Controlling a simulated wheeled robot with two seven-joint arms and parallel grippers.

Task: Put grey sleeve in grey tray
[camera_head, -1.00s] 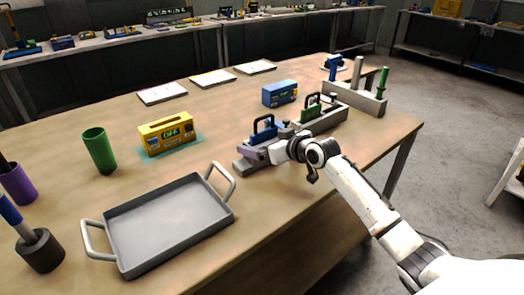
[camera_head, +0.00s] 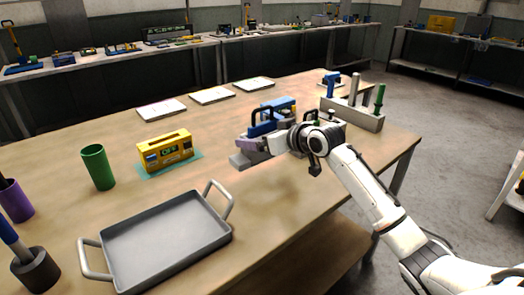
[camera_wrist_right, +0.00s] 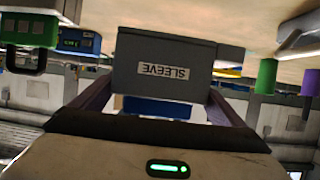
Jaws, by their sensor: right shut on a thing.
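The grey sleeve (camera_head: 240,160) is held by my right gripper (camera_head: 252,147), which is shut on it above the right part of the table. In the right wrist view the sleeve (camera_wrist_right: 180,72), labelled SLEEVE, sits between the purple fingers (camera_wrist_right: 160,105). A blue part with a black handle (camera_head: 262,127) shows right at the sleeve; I cannot tell if it is in it. The grey tray (camera_head: 165,238), empty with two loop handles, lies at the table's front left, apart from the gripper. My left gripper is not in view.
A yellow box (camera_head: 164,151) stands on a teal mat beyond the tray. A green cup (camera_head: 98,167) and purple cup (camera_head: 15,200) stand left. A grey rack with upright pegs (camera_head: 352,117) is at the right. The table between tray and sleeve is clear.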

